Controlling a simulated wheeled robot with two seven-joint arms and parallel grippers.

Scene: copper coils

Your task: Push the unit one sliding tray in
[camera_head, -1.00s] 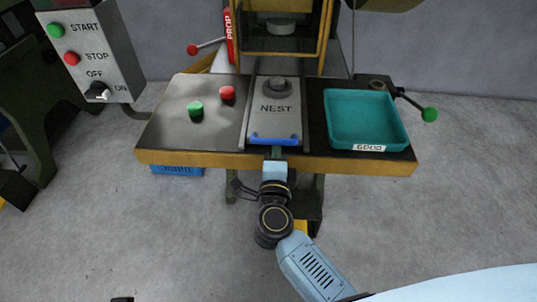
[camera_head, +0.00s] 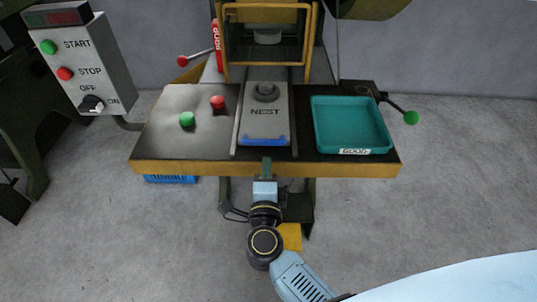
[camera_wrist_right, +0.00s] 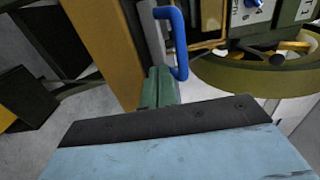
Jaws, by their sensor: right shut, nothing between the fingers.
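The sliding tray (camera_head: 259,128) is a grey plate marked NEST, lying in a track in the middle of the press table. In the right wrist view the shut fingers (camera_wrist_right: 158,88) point towards the handle's lower end; contact cannot be told. My left gripper is not in view.
The table's yellow front edge (camera_head: 215,168) is close to my right gripper. A teal GOOD bin (camera_head: 350,125) is at right; green (camera_head: 187,119) and red (camera_head: 217,102) buttons are at left. The press guard (camera_head: 268,15) stands behind. A START/STOP box (camera_head: 78,60) is at far left.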

